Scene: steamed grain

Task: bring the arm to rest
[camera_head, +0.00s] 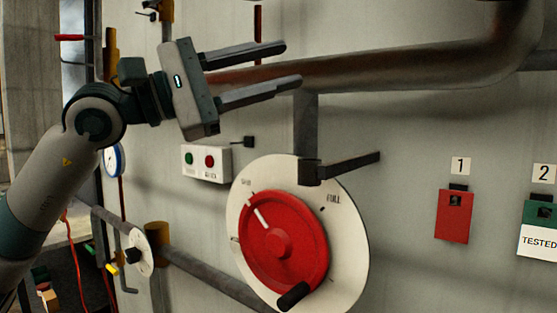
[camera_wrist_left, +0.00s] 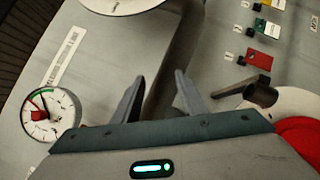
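My left gripper (camera_head: 292,65) is raised in front of the upper pipe in the head view, with its arm coming in from the left. Its two fingers are spread apart with nothing between them. The left wrist view also shows the open fingers (camera_wrist_left: 162,85). A red hand wheel (camera_head: 283,240) with a black knob sits on a white dial plate (camera_head: 350,260) below and right of the gripper. The gripper is apart from the wheel. The wheel also shows at the right edge of the left wrist view (camera_wrist_left: 302,140). My right gripper is not in view.
A copper-brown pipe (camera_head: 400,72) runs behind the gripper. A dark lever (camera_head: 345,168) sticks out above the wheel. A button box (camera_head: 206,163), a red tag (camera_head: 454,216) and a green tag (camera_head: 541,214) are on the wall. A gauge (camera_wrist_left: 50,115) shows in the left wrist view.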

